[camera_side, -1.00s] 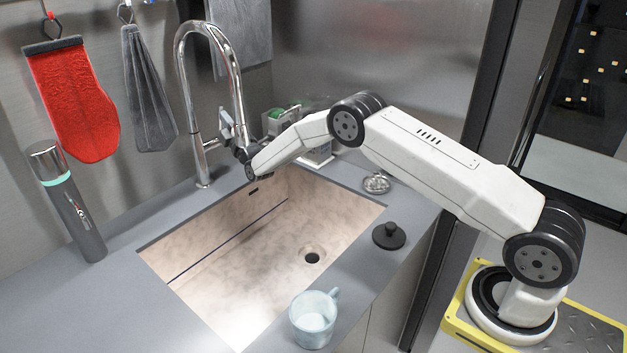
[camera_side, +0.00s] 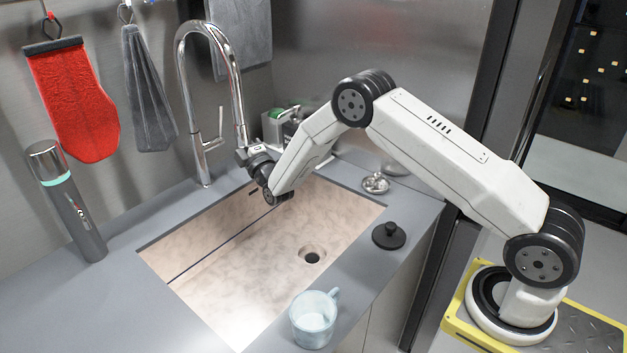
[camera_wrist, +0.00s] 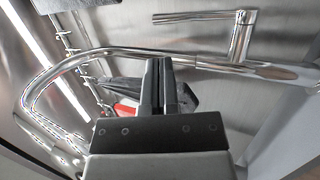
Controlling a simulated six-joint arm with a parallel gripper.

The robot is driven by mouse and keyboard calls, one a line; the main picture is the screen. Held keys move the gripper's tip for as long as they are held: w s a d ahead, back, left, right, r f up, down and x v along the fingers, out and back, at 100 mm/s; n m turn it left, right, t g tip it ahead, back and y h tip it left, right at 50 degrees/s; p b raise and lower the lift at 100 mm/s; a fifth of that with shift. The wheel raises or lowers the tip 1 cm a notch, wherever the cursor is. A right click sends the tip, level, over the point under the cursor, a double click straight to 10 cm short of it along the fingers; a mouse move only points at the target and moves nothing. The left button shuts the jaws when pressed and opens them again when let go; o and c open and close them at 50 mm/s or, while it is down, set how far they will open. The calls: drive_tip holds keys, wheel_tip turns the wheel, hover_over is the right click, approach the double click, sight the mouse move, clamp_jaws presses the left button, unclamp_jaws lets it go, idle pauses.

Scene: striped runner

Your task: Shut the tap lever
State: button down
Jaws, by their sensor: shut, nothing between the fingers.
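The chrome tap (camera_side: 190,100) stands at the back edge of the sink, with a tall arched spout. Its thin lever (camera_side: 220,122) points upward, on a short stub at the right of the tap body. In the wrist view the lever (camera_wrist: 200,16) shows as a thin bar at the top, and the tap (camera_wrist: 215,65) lies across the picture. My gripper (camera_side: 241,157) is to the right of the lever and lower, apart from it. In the wrist view my gripper's fingers (camera_wrist: 158,75) are together, with nothing held.
The beige sink basin (camera_side: 235,235) lies below my gripper. A pale blue mug (camera_side: 313,318) and a black stopper (camera_side: 389,236) are on the front rim. A grey bottle (camera_side: 68,200) stands at left. A red mitt (camera_side: 75,100) hangs on the wall.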

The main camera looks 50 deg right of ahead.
drive_tip(key=shift+s+r+v, duration=0.1)
drive_tip(key=shift+r+v, duration=0.05)
drive_tip(key=shift+v, duration=0.8)
drive_tip(key=shift+s+r+v, duration=0.1)
drive_tip(key=shift+r+v, duration=0.1)
drive_tip(key=shift+v, duration=0.8)
drive_tip(key=shift+r+v, duration=0.15)
drive_tip(key=shift+v, duration=0.8)
drive_tip(key=s+a+f+m+g+y, duration=0.1)
drive_tip(key=s+m+g, duration=0.6)
drive_tip(key=s, duration=0.9)
drive_tip(key=s+a+f+m+g+y, duration=0.1)
drive_tip(key=s+a+m+g+y, duration=0.1)
drive_tip(key=s+m+g, duration=0.5)
drive_tip(key=s+g+y, duration=0.1)
drive_tip(key=s+g, duration=0.4)
drive_tip(key=s, duration=0.4)
drive_tip(key=shift+f+m+g+y, duration=0.3)
drive_tip(key=shift+g+y, duration=0.1)
drive_tip(key=shift+s, duration=0.1)
